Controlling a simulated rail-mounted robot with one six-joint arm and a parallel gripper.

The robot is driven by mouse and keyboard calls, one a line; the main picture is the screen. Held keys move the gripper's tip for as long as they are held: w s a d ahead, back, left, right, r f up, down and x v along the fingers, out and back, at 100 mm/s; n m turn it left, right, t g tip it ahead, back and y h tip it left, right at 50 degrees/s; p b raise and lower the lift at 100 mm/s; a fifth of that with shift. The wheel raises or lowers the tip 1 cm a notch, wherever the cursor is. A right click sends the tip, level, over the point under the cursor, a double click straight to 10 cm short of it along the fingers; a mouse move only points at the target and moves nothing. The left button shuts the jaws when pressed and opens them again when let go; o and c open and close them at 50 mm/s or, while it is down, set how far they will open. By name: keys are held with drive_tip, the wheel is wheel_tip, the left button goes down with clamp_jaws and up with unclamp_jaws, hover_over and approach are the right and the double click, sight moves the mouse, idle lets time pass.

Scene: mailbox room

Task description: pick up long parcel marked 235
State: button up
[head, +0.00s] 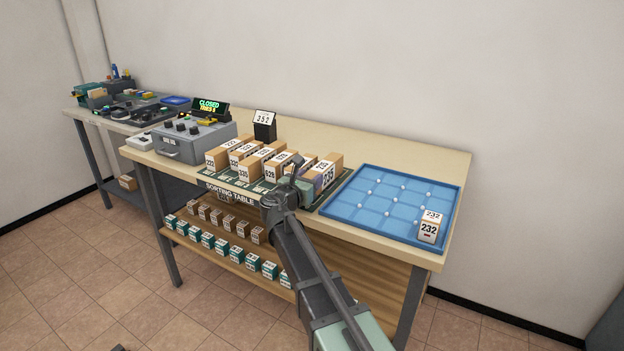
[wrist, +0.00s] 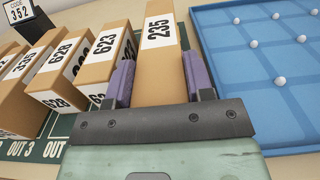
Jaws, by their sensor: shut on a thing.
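The long parcel marked 235 (wrist: 160,62) is a brown box with a white label, at the right end of the row of parcels. In the head view the parcel 235 (head: 327,175) stands beside the blue tray, partly hidden by my arm. My gripper (wrist: 155,85) has its two purple-padded fingers on either side of this parcel, shut on it. In the head view my gripper (head: 300,185) is at the front end of the row. The parcel appears to rest on the green sorting mat; I cannot tell whether it is lifted.
Parcel 623 (wrist: 107,50) and parcel 628 (wrist: 62,70) stand close on the left. A blue tray (head: 372,222) with white knobs lies on the right, with a small box 232 (head: 430,228) at its front right corner. A code display 352 (head: 264,122) stands behind the row.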

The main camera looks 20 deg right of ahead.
wheel_tip(320, 180, up, 20)
drive_tip(key=p, duration=1.9)
drive_tip(key=shift+f, duration=0.2)
drive_tip(key=shift+f, duration=0.1)
